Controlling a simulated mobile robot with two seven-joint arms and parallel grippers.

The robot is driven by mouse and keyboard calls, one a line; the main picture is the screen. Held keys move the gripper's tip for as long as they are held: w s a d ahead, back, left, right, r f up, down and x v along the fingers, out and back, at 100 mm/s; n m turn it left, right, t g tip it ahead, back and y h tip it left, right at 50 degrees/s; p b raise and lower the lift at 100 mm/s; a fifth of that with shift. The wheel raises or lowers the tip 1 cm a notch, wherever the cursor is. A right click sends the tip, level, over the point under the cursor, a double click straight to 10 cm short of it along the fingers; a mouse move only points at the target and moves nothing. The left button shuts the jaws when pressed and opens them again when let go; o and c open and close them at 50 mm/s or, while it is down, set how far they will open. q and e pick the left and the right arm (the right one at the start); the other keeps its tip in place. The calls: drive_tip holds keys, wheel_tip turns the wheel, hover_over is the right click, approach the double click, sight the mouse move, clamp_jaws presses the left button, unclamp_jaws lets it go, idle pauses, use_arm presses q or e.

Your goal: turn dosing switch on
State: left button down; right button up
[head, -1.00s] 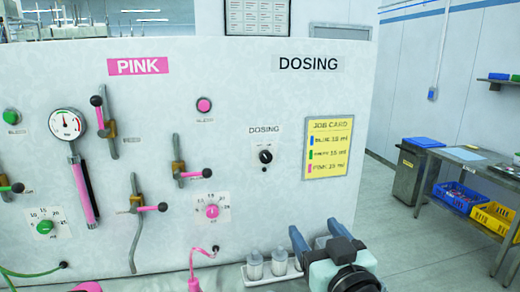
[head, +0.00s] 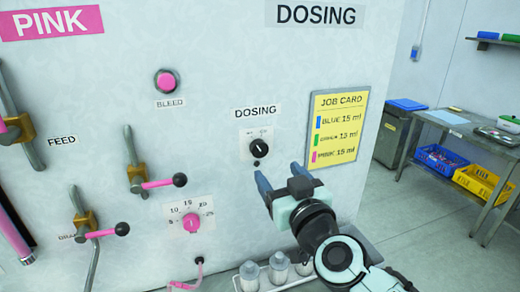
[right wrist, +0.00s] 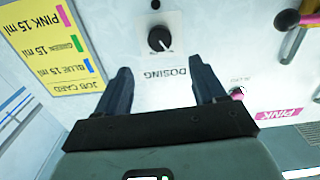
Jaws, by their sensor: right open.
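The dosing switch (head: 258,148) is a black rotary knob on a small light plate below the DOSING label (head: 256,112) on the white panel. Its pointer mark is tilted off vertical. In the right wrist view the knob (right wrist: 159,39) appears beyond the fingertips, between their lines. My right gripper (head: 279,178) is open and empty, just below and to the right of the knob, apart from it. Its two blue-grey fingers also show in the right wrist view (right wrist: 160,75). My left gripper is not in view.
A yellow job card (head: 337,128) is on the panel to the right. Pink-handled valves (head: 160,183) and a pink dial (head: 190,222) are to the left. Several bottles (head: 278,268) stand in a tray below. A table (head: 470,128) with crates is at the right.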

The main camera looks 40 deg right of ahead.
sight(261, 151)
drive_tip(key=x, duration=1.1)
drive_tip(key=shift+w, duration=0.1)
drive_tip(key=c, duration=1.1)
